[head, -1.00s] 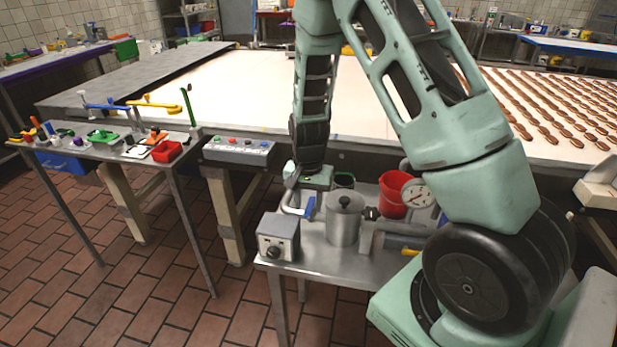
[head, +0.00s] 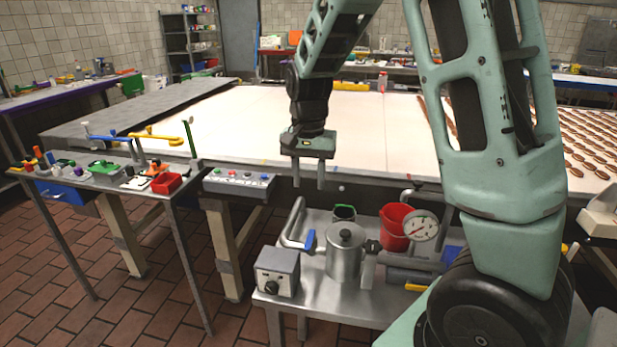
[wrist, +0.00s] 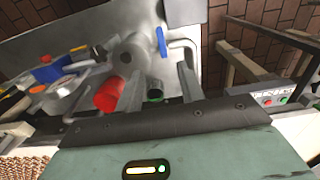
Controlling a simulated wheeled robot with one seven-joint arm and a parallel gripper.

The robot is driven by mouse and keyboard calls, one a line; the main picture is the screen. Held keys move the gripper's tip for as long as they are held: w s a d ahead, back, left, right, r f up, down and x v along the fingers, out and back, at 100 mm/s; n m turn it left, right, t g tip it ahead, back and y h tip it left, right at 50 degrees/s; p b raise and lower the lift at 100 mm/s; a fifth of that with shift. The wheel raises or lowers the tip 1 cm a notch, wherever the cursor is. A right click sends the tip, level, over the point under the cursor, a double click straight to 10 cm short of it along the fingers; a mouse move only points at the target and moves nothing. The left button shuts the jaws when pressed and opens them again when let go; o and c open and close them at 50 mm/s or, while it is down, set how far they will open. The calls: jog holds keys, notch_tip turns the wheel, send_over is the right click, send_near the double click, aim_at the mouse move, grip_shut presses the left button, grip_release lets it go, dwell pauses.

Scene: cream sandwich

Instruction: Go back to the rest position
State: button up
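My gripper (head: 308,173) hangs fingers-down in the head view, above the back of the small metal table and in front of the conveyor's near edge. Its two fingers are apart with nothing between them. In the wrist view my gripper (wrist: 160,84) also shows two spread, empty fingers. Below it on the table stand a lidded metal pot (head: 345,253), a dark green-rimmed cup (head: 344,213) and a red bucket (head: 393,228). The gripper touches none of them. My upper arm covers part of the right side.
The small metal table (head: 325,300) also carries a bent pipe with a blue handle (head: 309,241), a pressure gauge (head: 421,226) and a grey knob box (head: 277,271). A button panel (head: 238,181) sits at left. The pale conveyor (head: 250,115) is bare near the gripper; biscuit rows lie right.

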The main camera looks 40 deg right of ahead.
dwell(0.5)
jog(key=s+a+n+y, duration=0.1)
jog(key=s+a+n, duration=0.3)
jog(key=a, duration=0.5)
jog(key=s+a+n, duration=0.4)
jog(key=s+a, duration=0.1)
jog(key=a, duration=0.4)
jog(key=s+a+n, duration=0.4)
jog(key=s+n, duration=0.1)
jog(key=s, duration=0.2)
jog(key=s+a+n, duration=0.4)
jog(key=s+n, duration=0.1)
jog(key=s, duration=0.3)
jog(key=shift+d, duration=0.15)
